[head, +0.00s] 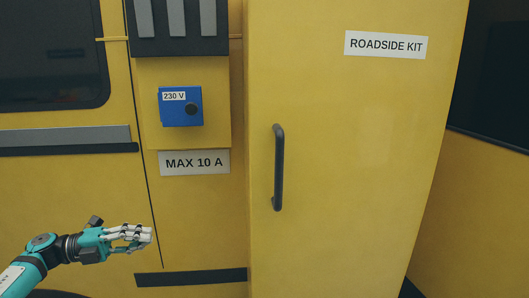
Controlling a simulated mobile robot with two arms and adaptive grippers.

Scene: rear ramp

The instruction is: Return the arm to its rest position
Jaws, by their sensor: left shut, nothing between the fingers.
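My left gripper (142,237) shows at the lower left of the head view, on a teal and black arm that comes in from the left edge. Its pale fingers point right and are shut with nothing between them. My right gripper is not in view.
A yellow cabinet door (350,190) labelled "ROADSIDE KIT" (386,45) stands in the middle right, with a dark vertical handle (279,168). A blue 230 V socket box (180,107) is on the panel left of it. A dark window (50,55) is at upper left.

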